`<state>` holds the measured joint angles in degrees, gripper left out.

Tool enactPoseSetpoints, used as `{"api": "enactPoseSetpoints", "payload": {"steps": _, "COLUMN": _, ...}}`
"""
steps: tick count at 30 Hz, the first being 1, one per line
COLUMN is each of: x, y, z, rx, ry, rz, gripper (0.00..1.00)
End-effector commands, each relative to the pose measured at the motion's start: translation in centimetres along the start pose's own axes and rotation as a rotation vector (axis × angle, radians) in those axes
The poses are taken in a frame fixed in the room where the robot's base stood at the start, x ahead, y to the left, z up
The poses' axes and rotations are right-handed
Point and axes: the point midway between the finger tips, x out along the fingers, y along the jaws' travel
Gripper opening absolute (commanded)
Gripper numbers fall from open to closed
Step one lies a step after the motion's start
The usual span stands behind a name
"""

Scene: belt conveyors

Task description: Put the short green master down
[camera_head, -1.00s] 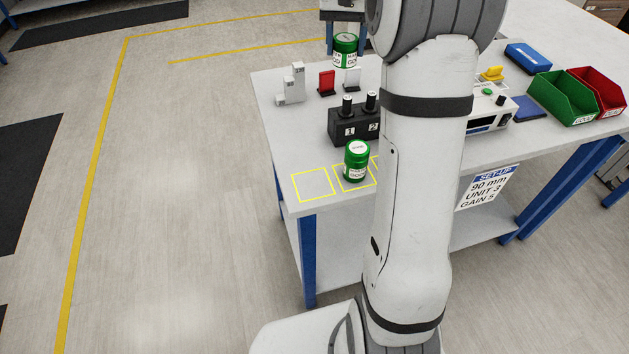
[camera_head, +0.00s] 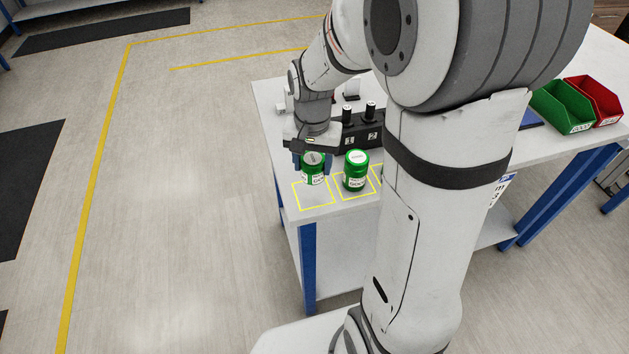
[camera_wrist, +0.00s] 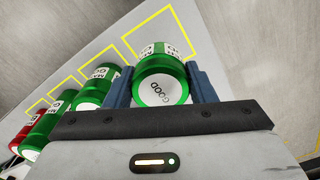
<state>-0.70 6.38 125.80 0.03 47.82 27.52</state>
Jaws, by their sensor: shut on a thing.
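My gripper (camera_head: 312,160) is shut on the short green master (camera_head: 314,172), a green can with a white lid and label. It holds the can upright at the left yellow outlined square (camera_head: 318,206); I cannot tell if the can touches the table. In the wrist view, the held can (camera_wrist: 160,82) sits between the blue fingers of my gripper (camera_wrist: 160,74), its lid reading GOOD. The yellow square (camera_wrist: 184,30) shows just past it.
Another green can (camera_head: 356,172) stands in the adjoining square, close to my gripper. The wrist view shows further green cans (camera_wrist: 45,132) and a red one (camera_wrist: 27,126). A black block (camera_head: 360,133) with two knobs stands behind. Green (camera_head: 560,103) and red (camera_head: 597,98) bins are at right.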

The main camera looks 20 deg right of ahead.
Motion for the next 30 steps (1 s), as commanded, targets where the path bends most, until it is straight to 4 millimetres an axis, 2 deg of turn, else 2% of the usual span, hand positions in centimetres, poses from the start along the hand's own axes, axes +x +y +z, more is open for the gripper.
{"api": "enactPoseSetpoints", "payload": {"steps": 13, "x": 5.4, "y": 0.1, "z": 0.0, "rx": 0.001, "ry": -0.002, "rz": 0.001, "gripper": 0.15}}
{"api": "enactPoseSetpoints", "payload": {"steps": 25, "x": 6.1, "y": 0.1, "z": -0.1, "rx": 0.001, "ry": 0.001, "rz": 0.000, "gripper": 0.15}}
{"api": "enactPoseSetpoints", "payload": {"steps": 26, "x": 6.1, "y": 0.1, "z": -0.1, "rx": 0.001, "ry": 0.000, "rz": 0.000, "gripper": 0.51}}
{"api": "enactPoseSetpoints", "payload": {"steps": 30, "x": 6.0, "y": 0.1, "z": -0.1, "rx": 0.002, "ry": 0.000, "rz": 0.000, "gripper": 0.62}}
